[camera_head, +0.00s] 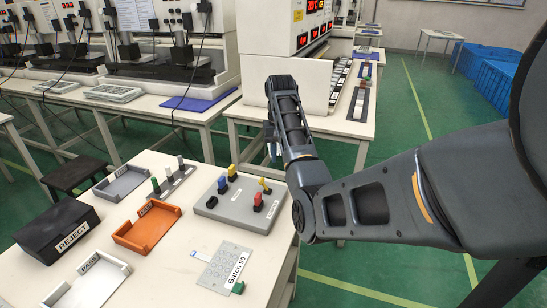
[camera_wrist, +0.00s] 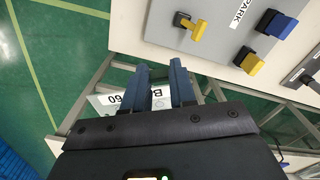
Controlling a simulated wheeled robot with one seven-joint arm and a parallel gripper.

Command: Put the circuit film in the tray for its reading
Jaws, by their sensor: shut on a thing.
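My gripper (camera_wrist: 160,72) is shut on a circuit film (camera_wrist: 103,102) in the wrist view. The film's white label shows part of "Batch" and digits like "60"; the gripper body hides most of it, and the hold itself is unclear. The gripper hangs over the floor beside the table's edge. In the head view my arm mostly hides the gripper (camera_head: 271,150) and its film. Another film (camera_head: 222,263) with a keypad pattern, a Batch label and a green tab lies on the table. Three open trays stand there: a white one marked PASS (camera_head: 96,281), an orange one (camera_head: 146,230) and a grey one (camera_head: 119,184).
A black REJECT box (camera_head: 56,231) stands at the left. A grey board (camera_head: 243,211) marked PARK holds coloured blocks; it shows in the wrist view too (camera_wrist: 225,30). A machine (camera_head: 292,50) with red displays, too small to read, stands behind. Green floor lies to the right.

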